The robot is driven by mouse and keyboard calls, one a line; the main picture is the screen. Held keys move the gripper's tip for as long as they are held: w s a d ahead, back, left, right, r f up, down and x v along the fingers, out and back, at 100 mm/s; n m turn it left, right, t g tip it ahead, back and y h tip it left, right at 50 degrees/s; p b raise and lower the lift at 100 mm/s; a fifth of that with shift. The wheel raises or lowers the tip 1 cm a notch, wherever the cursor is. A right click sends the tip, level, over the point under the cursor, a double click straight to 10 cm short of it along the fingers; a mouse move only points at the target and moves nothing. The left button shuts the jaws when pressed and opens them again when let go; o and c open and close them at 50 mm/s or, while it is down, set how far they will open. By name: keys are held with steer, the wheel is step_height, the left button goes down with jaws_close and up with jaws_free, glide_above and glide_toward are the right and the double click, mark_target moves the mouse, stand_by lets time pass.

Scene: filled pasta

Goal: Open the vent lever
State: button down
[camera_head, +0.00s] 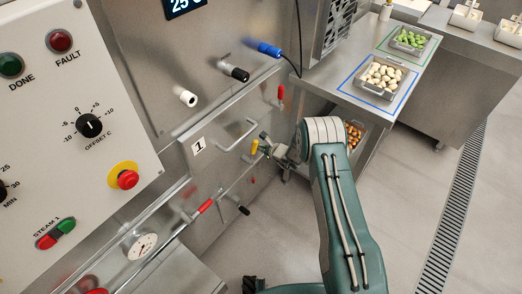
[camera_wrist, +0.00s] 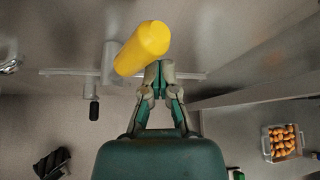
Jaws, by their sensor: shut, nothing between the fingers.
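A lever with a thick yellow grip (camera_head: 255,146) sticks out from the lower front of the steel machine. No label on it can be read, so I cannot tell from the pictures alone that it is the vent lever. In the wrist view the yellow grip (camera_wrist: 143,48) is large and tilted, just beyond and left of the fingertips. My gripper (camera_wrist: 160,70) is shut and empty, its tips close to the grip's lower right end. Whether they touch it I cannot tell. In the head view my gripper (camera_head: 268,147) is small and partly hidden by my arm.
Other handles stick out nearby: blue (camera_head: 263,48), black (camera_head: 234,71), white (camera_head: 186,96) and red (camera_head: 204,206). A bar handle (camera_head: 238,134) is above left of the yellow grip. A steel table (camera_head: 349,86) with trays stands right. Open floor lies in front.

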steer(key=shift+s+a+r, duration=0.15)
steer(key=shift+s+r, duration=0.05)
steer(key=shift+s+a, duration=0.1)
stand_by(0.4)
